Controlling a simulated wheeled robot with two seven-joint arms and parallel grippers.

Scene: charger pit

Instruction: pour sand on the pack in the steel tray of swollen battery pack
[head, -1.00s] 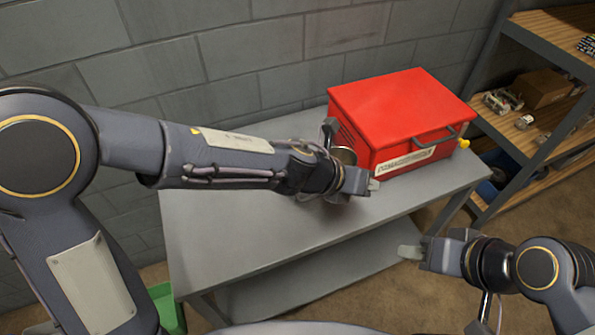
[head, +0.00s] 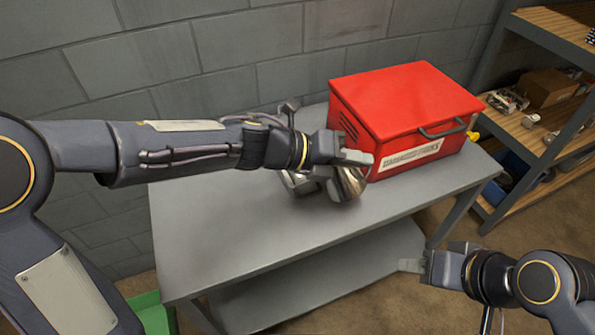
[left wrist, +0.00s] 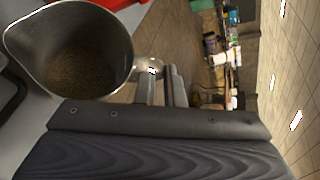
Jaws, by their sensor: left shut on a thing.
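A shiny steel jug (head: 349,184) hangs at my left gripper (head: 356,158), above the grey bench and in front of the red box. My left gripper is shut on the jug. In the left wrist view the jug (left wrist: 115,45) shows its open mouth, with brown sand (left wrist: 80,70) inside. The jug looks tilted in the head view.
The red box (head: 400,105), lid closed, with a handle and a label, stands on the grey bench (head: 220,235). The bench's left part is clear. A wooden shelf unit (head: 540,115) with parts stands at the right. A green bin (head: 150,312) is at the lower left.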

